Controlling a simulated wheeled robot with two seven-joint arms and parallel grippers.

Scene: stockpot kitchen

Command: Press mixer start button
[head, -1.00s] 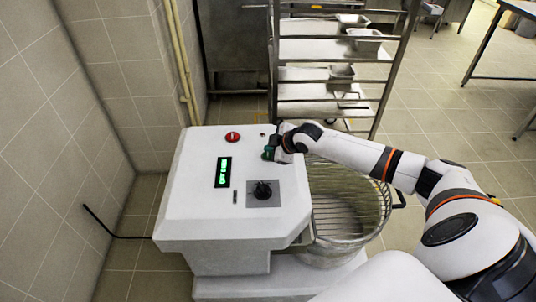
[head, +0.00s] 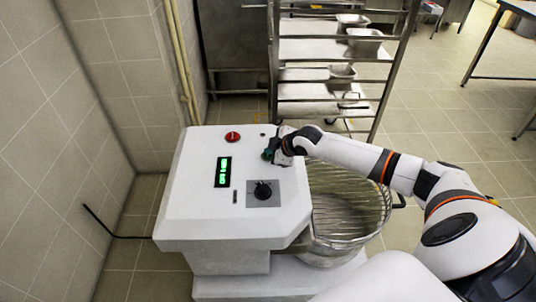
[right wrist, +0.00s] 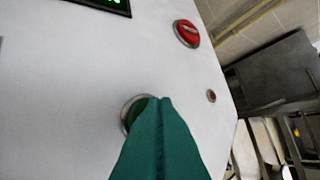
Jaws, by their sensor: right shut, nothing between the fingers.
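The white mixer (head: 190,205) stands in the middle of the head view. A round green button (right wrist: 131,112) in a metal ring is on its panel in the right wrist view, partly hidden behind my fingers. My right gripper (right wrist: 164,103) is shut and empty, its green fingertips overlapping the button in that view. I cannot tell whether they touch it. In the head view my right gripper (head: 269,155) is at the panel's right side and hides the button. A red button (head: 232,137) also shows in the right wrist view (right wrist: 187,33). My left gripper is not in view.
The panel also has a lit green display (head: 223,172) and a black dial (head: 262,189). A wire-guarded bowl (head: 345,205) is right of the panel, under my right arm. A tray rack (head: 330,85) stands behind. A tiled wall (head: 50,150) is on the left.

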